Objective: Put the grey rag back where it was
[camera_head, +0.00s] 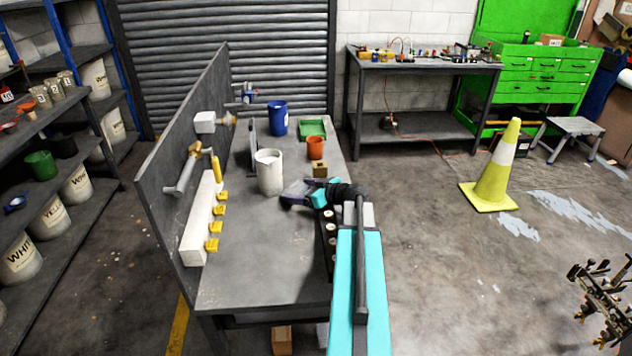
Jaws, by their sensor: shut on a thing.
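My gripper (311,195) reaches in from the right over the grey workbench (255,275), at about the middle of the bench's length. It is shut on a small dark grey-purple piece that looks like the grey rag (294,190). The piece sticks out to the left of the jaws, just right of a white bucket (269,178). I cannot tell whether it touches the bench top. My wrist and arm hide part of the bench's right edge.
A blue can (278,118), an orange pot (316,148), a green tray (312,129) and a small brown block (320,170) stand beyond the gripper. A back panel (165,160) with yellow-tabbed white rail (199,225) lines the left. The bench's near part is clear.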

